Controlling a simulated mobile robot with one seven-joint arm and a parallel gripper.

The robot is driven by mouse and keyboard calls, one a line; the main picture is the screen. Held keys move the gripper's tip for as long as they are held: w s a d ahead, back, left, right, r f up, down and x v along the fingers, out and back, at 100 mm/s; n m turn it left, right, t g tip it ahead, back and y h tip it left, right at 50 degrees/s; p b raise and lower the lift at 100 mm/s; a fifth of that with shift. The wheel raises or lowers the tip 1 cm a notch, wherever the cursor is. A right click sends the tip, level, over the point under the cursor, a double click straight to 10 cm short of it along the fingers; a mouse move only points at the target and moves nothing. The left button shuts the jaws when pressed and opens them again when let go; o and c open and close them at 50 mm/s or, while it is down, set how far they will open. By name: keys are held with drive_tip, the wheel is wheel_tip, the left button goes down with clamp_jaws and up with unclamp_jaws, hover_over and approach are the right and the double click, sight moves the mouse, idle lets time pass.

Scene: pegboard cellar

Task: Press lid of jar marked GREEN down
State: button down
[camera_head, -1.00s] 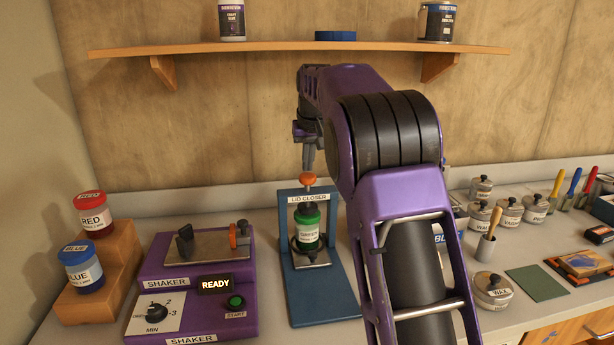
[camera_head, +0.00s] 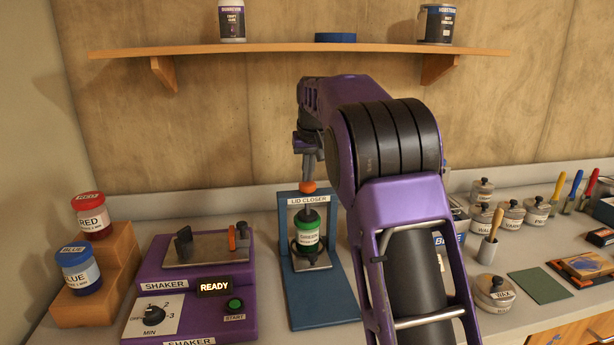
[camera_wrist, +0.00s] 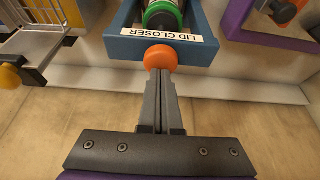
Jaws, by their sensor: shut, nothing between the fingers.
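The GREEN jar (camera_head: 308,238), green with a white label, stands upright in the blue LID CLOSER press (camera_head: 326,290). The press's orange knob (camera_head: 307,187) sits on top of its rod above the jar. My gripper (camera_head: 307,179) points down, its fingers shut and empty, with the tips at the orange knob and seemingly touching it. In the wrist view, the fingertips (camera_wrist: 158,72) meet the orange knob (camera_wrist: 161,58); the jar (camera_wrist: 162,14) shows in part behind the press's top bar. The gap between rod and lid is too small to judge.
The purple shaker (camera_head: 190,280) with a lit READY sign stands left of the press. RED (camera_head: 91,215) and BLUE (camera_head: 78,268) jars stand on wooden steps farther left. Several small tins, such as WAX (camera_head: 493,290), are at right. A shelf (camera_head: 290,47) hangs above.

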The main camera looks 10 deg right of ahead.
drive_tip(key=shift+r+p, duration=1.5)
drive_tip(key=shift+p, duration=0.05)
drive_tip(key=shift+r, duration=2.5)
